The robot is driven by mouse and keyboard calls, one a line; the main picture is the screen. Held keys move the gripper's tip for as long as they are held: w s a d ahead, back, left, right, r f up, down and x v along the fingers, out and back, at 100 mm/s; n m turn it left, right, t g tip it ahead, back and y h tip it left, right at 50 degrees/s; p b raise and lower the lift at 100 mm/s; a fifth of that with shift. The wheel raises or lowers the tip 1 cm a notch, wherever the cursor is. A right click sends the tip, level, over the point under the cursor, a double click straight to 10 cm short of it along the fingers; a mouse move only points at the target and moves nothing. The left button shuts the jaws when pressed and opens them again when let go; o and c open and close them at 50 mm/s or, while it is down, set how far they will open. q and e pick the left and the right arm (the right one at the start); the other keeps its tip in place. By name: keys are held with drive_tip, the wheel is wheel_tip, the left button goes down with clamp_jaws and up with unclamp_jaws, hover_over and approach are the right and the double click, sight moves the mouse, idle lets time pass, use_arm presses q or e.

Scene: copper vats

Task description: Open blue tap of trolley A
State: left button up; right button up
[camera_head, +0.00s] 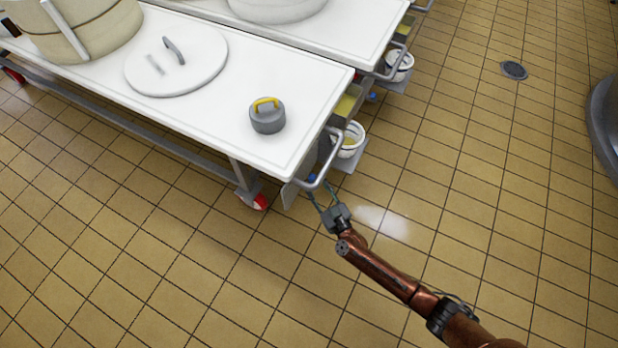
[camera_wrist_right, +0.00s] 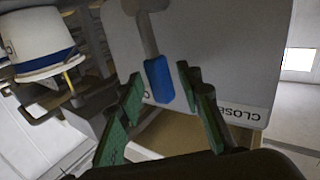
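The blue tap (camera_wrist_right: 158,80) has a blue-covered lever on a grey stem, in front of a pale panel (camera_wrist_right: 210,50) of the nearer trolley (camera_head: 290,65). In the head view a small blue bit of the tap (camera_head: 312,178) shows under the trolley's end handle. My right gripper (camera_head: 321,191) is at this end, its two green fingers apart. In the wrist view the blue lever's lower end lies between the fingertips, with a gap visible on the right side; contact on the left cannot be told. An upside-down "CLOSE" label (camera_wrist_right: 243,113) is at the panel's edge. No letter A is readable. My left gripper is out of view.
A white bucket (camera_head: 350,140) stands on a shelf by the trolley's end, beside the metal handle (camera_head: 330,165). A grey weight with yellow handle (camera_head: 267,118) and a round lid (camera_head: 177,65) lie on top. A second trolley (camera_head: 365,35) stands behind.

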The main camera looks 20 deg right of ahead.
drive_tip(key=shift+w+b, duration=0.3)
drive_tip(key=shift+w, duration=0.8)
drive_tip(key=shift+c, duration=0.5)
drive_tip(key=shift+a, duration=0.1)
clamp_jaws()
